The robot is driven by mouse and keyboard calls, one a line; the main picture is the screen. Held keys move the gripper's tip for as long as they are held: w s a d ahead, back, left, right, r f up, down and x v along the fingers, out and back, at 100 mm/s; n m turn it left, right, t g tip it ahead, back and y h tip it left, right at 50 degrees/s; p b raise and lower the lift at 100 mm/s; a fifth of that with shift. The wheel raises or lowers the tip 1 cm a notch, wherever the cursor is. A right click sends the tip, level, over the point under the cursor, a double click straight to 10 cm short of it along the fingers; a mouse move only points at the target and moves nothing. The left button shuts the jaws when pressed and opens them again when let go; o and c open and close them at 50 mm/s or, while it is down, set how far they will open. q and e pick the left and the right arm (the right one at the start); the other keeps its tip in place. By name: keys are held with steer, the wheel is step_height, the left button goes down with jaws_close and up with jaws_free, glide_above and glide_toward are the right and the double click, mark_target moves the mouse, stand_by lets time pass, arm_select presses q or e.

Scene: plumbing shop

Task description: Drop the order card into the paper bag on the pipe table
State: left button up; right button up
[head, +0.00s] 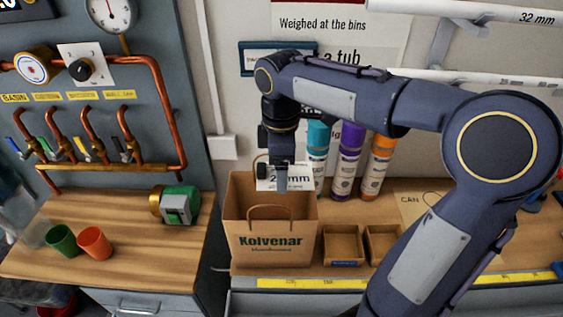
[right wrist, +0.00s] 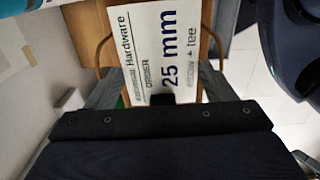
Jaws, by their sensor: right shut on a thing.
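The order card (head: 300,179) is white with dark print. In the right wrist view the card (right wrist: 168,48) reads "25 mm" and "tee". My right gripper (head: 280,186) points down and is shut on the card, holding it upright over the mouth of the paper bag. The brown paper bag (head: 272,226), printed "Kolvenar", stands upright on the wooden pipe table (head: 224,268). In the right wrist view the bag's brown paper and handles show behind the card. Whether the card's lower edge is below the bag's rim I cannot tell. My left gripper is not in view.
Two small open cardboard boxes (head: 342,244) stand right of the bag. Teal, purple (head: 347,162) and orange tubes stand behind. On the left bench are a green and brass fitting (head: 176,205) and two cups (head: 95,243). White pipes (head: 470,77) hang on the wall at upper right.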

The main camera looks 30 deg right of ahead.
steer(key=o, duration=1)
steer(key=shift+r, duration=0.1)
step_height(320, 180, up, 8)
steer(key=shift+f, duration=0.2)
